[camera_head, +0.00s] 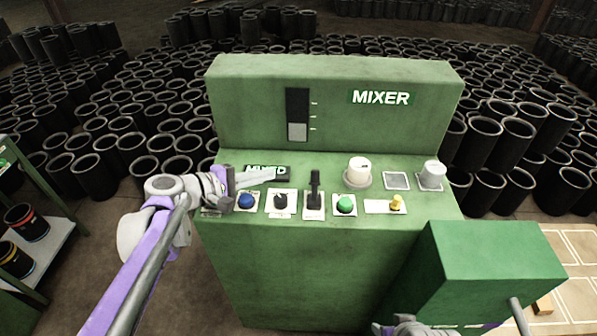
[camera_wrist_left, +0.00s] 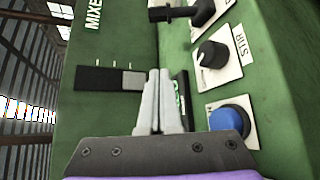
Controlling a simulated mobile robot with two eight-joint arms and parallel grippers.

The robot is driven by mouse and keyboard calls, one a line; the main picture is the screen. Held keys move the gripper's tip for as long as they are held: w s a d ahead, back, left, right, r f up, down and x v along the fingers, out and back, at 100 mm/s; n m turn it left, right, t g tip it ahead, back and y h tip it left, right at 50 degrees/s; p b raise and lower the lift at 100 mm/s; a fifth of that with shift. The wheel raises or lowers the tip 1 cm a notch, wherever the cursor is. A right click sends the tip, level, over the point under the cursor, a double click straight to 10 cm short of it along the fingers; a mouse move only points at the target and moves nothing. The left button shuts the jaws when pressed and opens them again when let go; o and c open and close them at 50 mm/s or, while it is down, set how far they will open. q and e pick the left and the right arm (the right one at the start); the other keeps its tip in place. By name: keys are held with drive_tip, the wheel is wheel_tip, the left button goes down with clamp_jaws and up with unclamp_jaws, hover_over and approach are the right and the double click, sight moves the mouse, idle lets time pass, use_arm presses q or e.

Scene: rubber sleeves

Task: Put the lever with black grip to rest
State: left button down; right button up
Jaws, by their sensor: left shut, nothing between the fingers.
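The lever with the black grip (camera_head: 315,186) stands on a white plate in the middle of the green mixer panel, its grip pointing up and toward the back. In the left wrist view the black grip (camera_wrist_left: 172,14) shows partly at the top edge. My left gripper (camera_head: 271,175) is shut and empty, over the panel to the left of the lever and apart from it. My right gripper's fingers do not show.
A blue button (camera_head: 245,201) and a black knob (camera_head: 281,201) sit left of the lever. A green button (camera_head: 345,203), a yellow switch (camera_head: 396,202), a white knob (camera_head: 358,170) and another pale knob (camera_head: 432,172) sit right. A green box (camera_head: 490,260) stands at front right.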

use_arm(q)
drive_tip(key=shift+s+r, duration=0.15)
drive_tip(key=shift+s, duration=0.2)
drive_tip(key=shift+w+d+f, duration=0.2)
drive_tip(key=shift+w+d, duration=0.15)
drive_tip(key=shift+d, duration=0.05)
hover_over(301, 191)
drive_tip(key=w+a, duration=0.2)
drive_tip(key=shift+d+f, duration=0.25)
drive_tip(key=shift+f, duration=0.95)
drive_tip(key=shift+s+d+r, duration=0.25)
drive_tip(key=shift+s+d, duration=0.15)
drive_tip(key=shift+s, duration=0.1)
drive_tip(key=shift+s+d+r, duration=0.25)
drive_tip(key=shift+s+d, duration=0.15)
drive_tip(key=shift+s, duration=0.1)
drive_tip(key=shift+s+d+r, duration=0.15)
drive_tip(key=shift+s+r, duration=0.1)
drive_tip(key=shift+s, duration=0.25)
